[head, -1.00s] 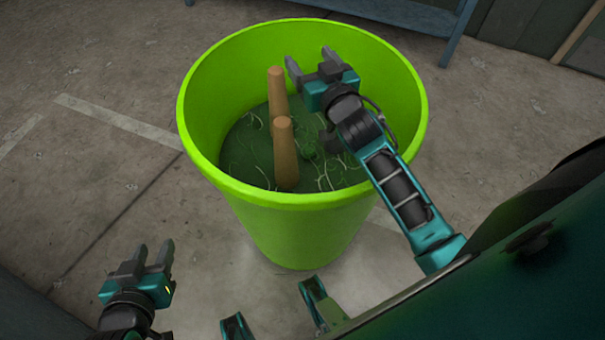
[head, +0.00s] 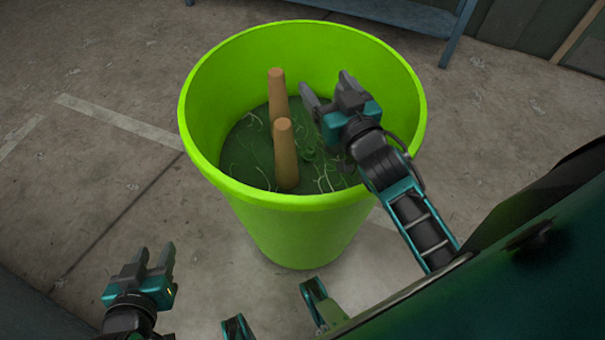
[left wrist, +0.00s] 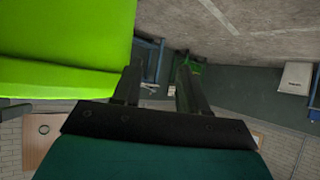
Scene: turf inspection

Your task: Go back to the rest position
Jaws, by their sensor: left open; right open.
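My left gripper (head: 153,258) is low at the left of the head view, open and empty, apart from the bin and to its lower left. It also shows in the left wrist view (left wrist: 160,82), its two fingers spread with nothing between them. My right gripper (head: 324,90) is open and empty, over the right part of the bright green bin's mouth. The bin (head: 290,225) stands on the floor and also fills the upper left of the left wrist view (left wrist: 65,45).
Two tan wooden handles, a rear one (head: 277,97) and a front one (head: 286,155), stand up in the bin. A dark green mass with pale strands (head: 245,150) lies inside. A blue metal frame (head: 400,14) is behind. The concrete floor (head: 90,190) left of the bin is clear.

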